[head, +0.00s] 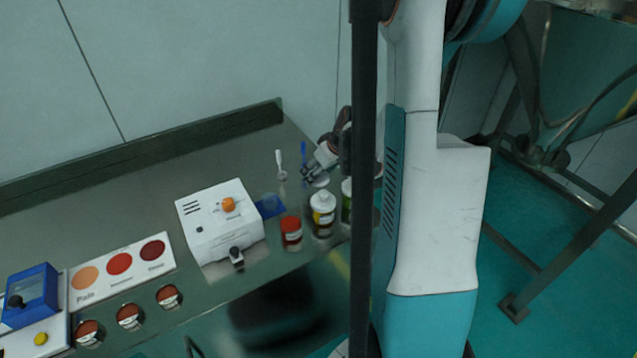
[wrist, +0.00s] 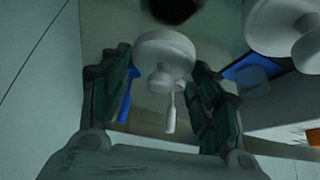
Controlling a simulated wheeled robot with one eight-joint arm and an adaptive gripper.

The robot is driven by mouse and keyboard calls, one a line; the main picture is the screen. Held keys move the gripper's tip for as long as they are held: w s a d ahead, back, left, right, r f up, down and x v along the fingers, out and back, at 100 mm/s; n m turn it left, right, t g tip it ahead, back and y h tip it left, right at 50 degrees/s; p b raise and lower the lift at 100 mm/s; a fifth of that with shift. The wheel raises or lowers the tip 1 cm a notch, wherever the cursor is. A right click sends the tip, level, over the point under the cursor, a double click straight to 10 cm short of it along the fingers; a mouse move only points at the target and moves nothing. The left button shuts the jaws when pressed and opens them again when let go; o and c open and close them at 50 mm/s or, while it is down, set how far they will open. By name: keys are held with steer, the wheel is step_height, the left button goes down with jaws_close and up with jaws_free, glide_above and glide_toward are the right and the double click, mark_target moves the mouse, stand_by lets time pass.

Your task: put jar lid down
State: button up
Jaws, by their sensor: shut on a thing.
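My gripper (head: 312,174) is shut on a white jar lid and holds it above the back right part of the bench. In the wrist view the round lid (wrist: 164,47), with a small knob, sits between the two fingers of my gripper (wrist: 163,72). I cannot tell from these views how far the lid is above the bench.
A white spoon (head: 280,162) and blue tool (head: 303,152) are behind. Bare bench (head: 240,150) extends behind the device.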

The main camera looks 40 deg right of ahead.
mark_target(320, 178)
steer(key=shift+f+b, duration=0.6)
steer(key=shift+f, duration=1.45)
steer(key=shift+f, duration=0.1)
steer(key=o, duration=0.8)
steer(key=shift+r, duration=0.2)
steer(key=p+v, duration=0.3)
steer(key=v, duration=0.9)
steer(key=shift+p, duration=0.3)
